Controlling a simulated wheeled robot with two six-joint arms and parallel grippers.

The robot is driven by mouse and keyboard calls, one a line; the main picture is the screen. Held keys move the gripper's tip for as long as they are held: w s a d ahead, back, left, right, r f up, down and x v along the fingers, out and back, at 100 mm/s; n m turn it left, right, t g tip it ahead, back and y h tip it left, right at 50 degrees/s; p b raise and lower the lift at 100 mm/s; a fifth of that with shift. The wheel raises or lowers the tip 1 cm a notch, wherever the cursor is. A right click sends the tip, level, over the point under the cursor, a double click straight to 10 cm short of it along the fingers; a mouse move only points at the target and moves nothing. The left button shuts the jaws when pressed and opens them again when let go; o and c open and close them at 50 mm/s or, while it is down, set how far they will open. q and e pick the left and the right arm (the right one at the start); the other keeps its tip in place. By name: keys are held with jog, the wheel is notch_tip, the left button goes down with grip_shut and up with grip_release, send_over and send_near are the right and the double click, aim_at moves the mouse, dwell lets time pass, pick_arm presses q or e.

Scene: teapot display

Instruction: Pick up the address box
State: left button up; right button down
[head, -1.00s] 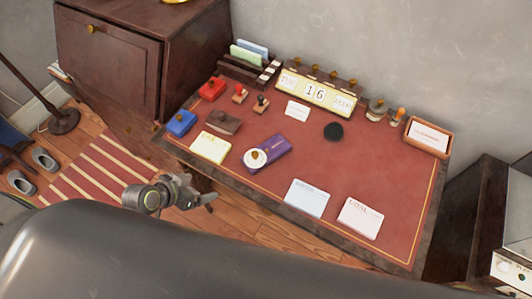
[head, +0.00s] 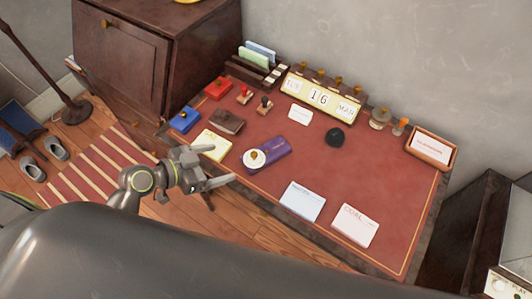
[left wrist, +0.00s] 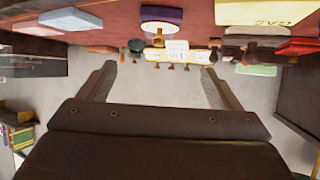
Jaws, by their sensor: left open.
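The likely address box is a small orange-brown box (head: 410,147) with a white card in it that bears red lettering too small to read. It stands at the far right corner of the red-topped desk (head: 300,165) in the head view. My left gripper (head: 222,165) is open and empty, over the desk's near left edge, far from this box. In the left wrist view, its two fingers (left wrist: 158,82) are spread with nothing between them. My right gripper is not in view.
Pads, a purple box (head: 277,147), a black round object (head: 335,137), stamps and a red box (head: 218,88) lie on the desk. A calendar (head: 318,97) stands at the back by the wall. The desk's right middle is clear.

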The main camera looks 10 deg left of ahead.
pick_arm(q)
jog(key=p, duration=0.2)
send_near(262, 155)
jog(key=x, duration=0.4)
jog(key=shift+w+d+r, duration=0.15)
jog(key=shift+w+d, duration=0.05)
jog(key=shift+w, duration=0.2)
jog(key=shift+w+d+p, duration=0.3)
jog(key=shift+d+p, duration=0.05)
jog(key=shift+f+p+x, duration=0.15)
jog(key=shift+p+x, duration=0.1)
jog(key=shift+x, duration=0.85)
jog(key=shift+f+p+x, duration=0.15)
jog(key=shift+p+x, duration=0.1)
jog(key=shift+x, duration=0.85)
jog(key=shift+s+a, duration=0.1)
jog(key=c, duration=1.1)
jog(key=shift+r, duration=0.1)
jog(key=shift+c, duration=0.2)
